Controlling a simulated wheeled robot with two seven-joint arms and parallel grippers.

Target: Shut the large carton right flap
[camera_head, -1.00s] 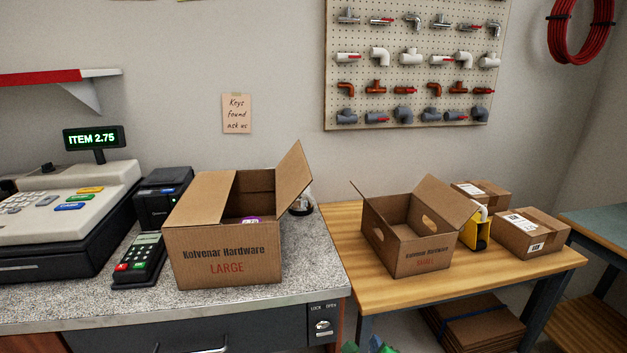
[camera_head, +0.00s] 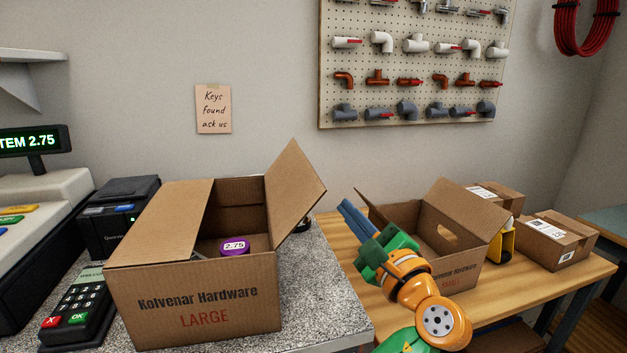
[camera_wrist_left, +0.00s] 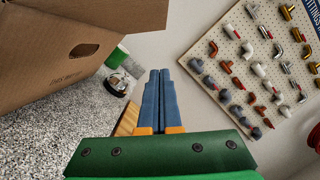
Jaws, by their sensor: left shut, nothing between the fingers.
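The large carton (camera_head: 194,300) stands on the speckled counter. Its left flap (camera_head: 160,222) lies folded over the left part of the opening. Its right flap (camera_head: 296,199) stands up, leaning outward to the right. An item with a purple 2.75 label (camera_head: 235,246) lies inside. My left gripper (camera_head: 346,206) is shut and empty, to the right of the right flap and apart from it, in front of the small carton. In the left wrist view, its blue fingers (camera_wrist_left: 160,75) are together, and the large carton's side with a hand hole (camera_wrist_left: 35,60) fills the upper left. My right gripper is not in view.
The open small carton (camera_head: 455,278) stands on the wooden table (camera_head: 490,312) at right, with taped boxes (camera_head: 553,240) behind it. A card terminal (camera_head: 75,303) and a black printer (camera_head: 118,215) stand close to the large carton's left. A pegboard (camera_head: 410,65) hangs on the wall.

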